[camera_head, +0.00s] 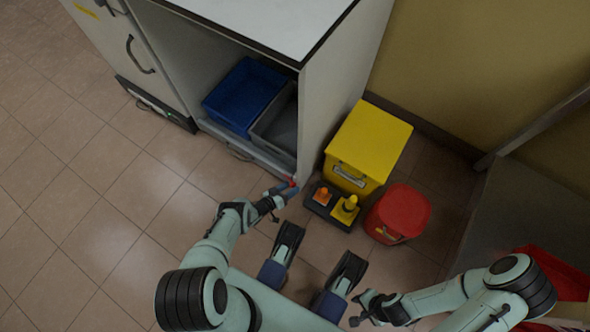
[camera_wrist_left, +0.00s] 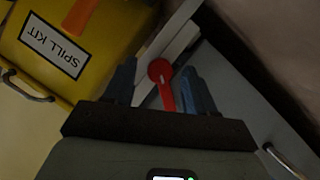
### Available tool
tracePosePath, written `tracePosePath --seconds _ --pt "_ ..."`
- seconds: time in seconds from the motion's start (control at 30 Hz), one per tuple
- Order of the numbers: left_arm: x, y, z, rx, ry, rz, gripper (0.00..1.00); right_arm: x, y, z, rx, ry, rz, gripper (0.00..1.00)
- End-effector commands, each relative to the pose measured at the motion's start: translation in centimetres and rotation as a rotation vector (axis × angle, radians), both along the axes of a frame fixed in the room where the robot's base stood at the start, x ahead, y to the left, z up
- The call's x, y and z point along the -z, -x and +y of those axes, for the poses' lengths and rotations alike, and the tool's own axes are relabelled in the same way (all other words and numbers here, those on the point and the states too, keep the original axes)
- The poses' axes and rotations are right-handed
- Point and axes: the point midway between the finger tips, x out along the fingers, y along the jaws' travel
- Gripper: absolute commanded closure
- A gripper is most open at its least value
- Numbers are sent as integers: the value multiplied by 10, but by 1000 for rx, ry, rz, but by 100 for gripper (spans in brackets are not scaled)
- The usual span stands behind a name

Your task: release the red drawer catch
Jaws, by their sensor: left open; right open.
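The red drawer catch (camera_wrist_left: 160,72) has a round head and a short lever, and sits beside a pale edge at the grey drawer front (camera_wrist_left: 236,95). In the left wrist view it lies between the two blue fingers of my open left gripper (camera_wrist_left: 160,88); I cannot tell whether they touch it. In the head view a bit of the red catch (camera_head: 291,182) shows at the cabinet's lower right corner, with my left gripper (camera_head: 279,190) right at it. My right gripper (camera_head: 362,309) is open and empty, low over the floor, far from the drawer.
The cabinet (camera_head: 330,95) holds a blue bin (camera_head: 238,92) and a grey bin (camera_head: 258,132). To its right stand a yellow spill kit box (camera_head: 375,135), a black tray (camera_head: 320,208) with small orange and yellow items, and a red bucket (camera_head: 403,208). Tiled floor at left is clear.

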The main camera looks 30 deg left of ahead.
Motion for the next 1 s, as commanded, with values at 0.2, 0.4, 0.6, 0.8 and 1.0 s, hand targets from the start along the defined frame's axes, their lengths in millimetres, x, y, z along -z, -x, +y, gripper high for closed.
tracePosePath --seconds 0.2,0.4,0.6,0.8,1.0 --pt "2 3 1 0 1 1 44 0 1 0 0 -1 4 57" --pt "2 2 1 0 1 0 44 0 1 0 0 -1 4 57" --pt "1 2 1 0 0 0 100 0 1 0 0 0 3 57" --pt "1 2 1 0 -8 -1 100 0 0 0 0 0 1 57" --pt "0 2 0 0 -67 -5 100 -3 -5 1 -2 1 -18 57"
